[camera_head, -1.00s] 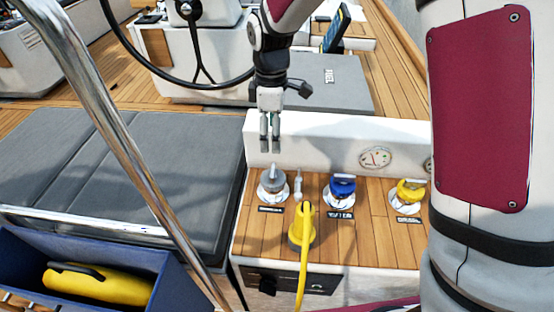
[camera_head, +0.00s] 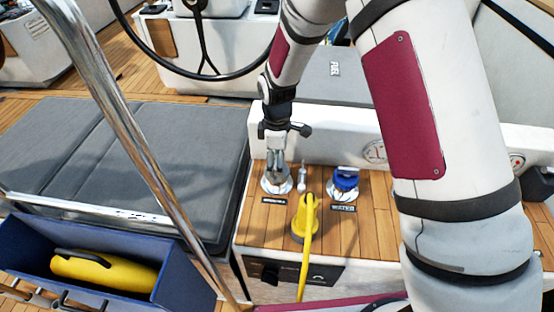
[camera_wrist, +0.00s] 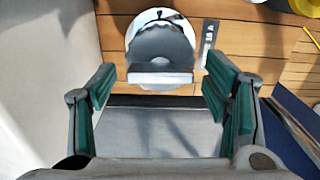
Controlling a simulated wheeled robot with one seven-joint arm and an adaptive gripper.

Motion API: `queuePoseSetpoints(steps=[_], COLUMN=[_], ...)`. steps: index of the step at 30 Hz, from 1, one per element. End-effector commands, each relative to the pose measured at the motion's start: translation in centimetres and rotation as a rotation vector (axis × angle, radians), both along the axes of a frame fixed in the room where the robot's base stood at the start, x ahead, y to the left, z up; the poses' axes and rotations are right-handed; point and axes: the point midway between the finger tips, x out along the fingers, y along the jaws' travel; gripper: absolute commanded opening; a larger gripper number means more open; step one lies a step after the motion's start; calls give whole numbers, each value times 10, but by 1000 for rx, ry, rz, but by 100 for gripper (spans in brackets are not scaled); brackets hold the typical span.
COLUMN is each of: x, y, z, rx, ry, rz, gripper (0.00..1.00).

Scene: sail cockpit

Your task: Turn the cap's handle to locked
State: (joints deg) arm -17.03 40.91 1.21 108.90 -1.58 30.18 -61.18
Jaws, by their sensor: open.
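The grey cap (camera_head: 276,184) sits in a round metal deck plate on the wooden console, with a dark label in front of it. My gripper (camera_head: 277,163) is right above this cap and covers part of it in the head view. In the wrist view the cap (camera_wrist: 160,42) lies on its pale round plate, and its raised flat handle (camera_wrist: 160,75) shows between the lines of my two green-padded fingers. My gripper (camera_wrist: 160,95) is open, with one finger to each side of the handle. I cannot tell whether the fingers touch it.
A blue cap (camera_head: 345,180) sits to the right. A yellow plug (camera_head: 305,217) with a yellow cable stands in front, and a small metal fitting (camera_head: 302,178) is close beside the grey cap. A white ledge (camera_head: 330,131) rises behind. A steel rail (camera_head: 125,130) crosses at left.

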Motion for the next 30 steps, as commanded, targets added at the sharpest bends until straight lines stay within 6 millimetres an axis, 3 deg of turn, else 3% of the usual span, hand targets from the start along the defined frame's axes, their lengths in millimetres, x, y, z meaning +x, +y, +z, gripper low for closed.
queuePoseSetpoints(steps=[8,14,23,30], x=[0,0,0,0], y=[0,0,0,0], z=[-1,-1,-1,-1], rx=[0,0,0,0], ry=[0,0,0,0], rz=[0,0,-21,-132], gripper=[68,22,22,22])
